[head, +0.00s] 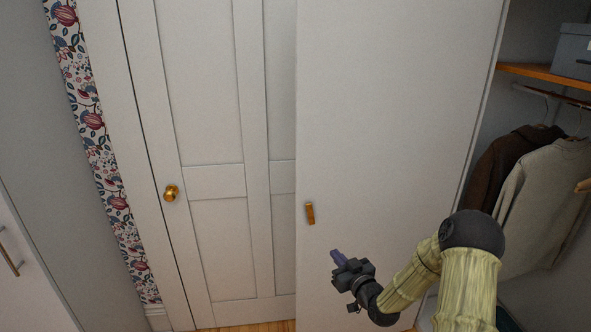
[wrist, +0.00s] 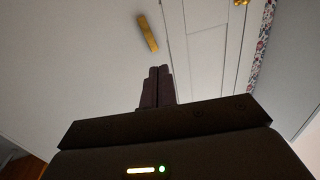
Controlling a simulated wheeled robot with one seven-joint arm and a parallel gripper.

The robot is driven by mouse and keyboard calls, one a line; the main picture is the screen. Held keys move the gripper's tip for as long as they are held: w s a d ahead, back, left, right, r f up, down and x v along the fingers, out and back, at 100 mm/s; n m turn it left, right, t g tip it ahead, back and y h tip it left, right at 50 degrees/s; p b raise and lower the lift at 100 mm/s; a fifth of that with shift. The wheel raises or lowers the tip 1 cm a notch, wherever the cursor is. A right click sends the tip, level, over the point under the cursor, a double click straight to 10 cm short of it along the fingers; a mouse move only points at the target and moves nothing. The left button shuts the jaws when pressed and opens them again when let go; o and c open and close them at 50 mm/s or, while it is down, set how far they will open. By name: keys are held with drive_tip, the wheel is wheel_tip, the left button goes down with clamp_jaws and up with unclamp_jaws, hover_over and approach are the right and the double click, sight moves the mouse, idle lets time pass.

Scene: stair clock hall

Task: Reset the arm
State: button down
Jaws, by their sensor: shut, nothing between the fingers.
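My arm reaches in from the lower right of the head view, bent at a dark joint. My gripper (head: 338,257) is in front of the plain white wardrobe door, below and to the right of its small wooden handle (head: 310,213). In the wrist view my gripper (wrist: 157,72) has its two dark fingers together with nothing between them. The handle (wrist: 148,34) shows just beyond the fingertips there, apart from them in the picture. How far the fingertips are from the door is hard to tell.
The plain wardrobe door (head: 390,110) overlaps a panelled white door (head: 215,235) with a brass knob (head: 171,193). An open wardrobe at the right holds hanging sweaters (head: 545,195), a wooden shelf (head: 545,74) and a grey box (head: 573,52). A cabinet (head: 25,285) stands at the far left.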

drive_tip(key=s+r+m+g+h+p, duration=0.1)
drive_tip(key=s+g, duration=0.3)
drive_tip(key=s, duration=0.6)
drive_tip(key=s+a+r+m+g+h, duration=0.1)
drive_tip(key=s+r+g+h, duration=0.2)
drive_tip(key=s, duration=0.7)
drive_tip(key=s+a+r+m+g+h+p, duration=0.1)
drive_tip(key=s+r+g, duration=0.3)
drive_tip(key=s, duration=0.5)
drive_tip(key=m+g+h, duration=0.1)
drive_tip(key=g, duration=0.1)
drive_tip(key=shift+s+r+g+p, duration=0.15)
drive_tip(key=shift+s+g+p, duration=0.2)
drive_tip(key=shift+s+g, duration=0.05)
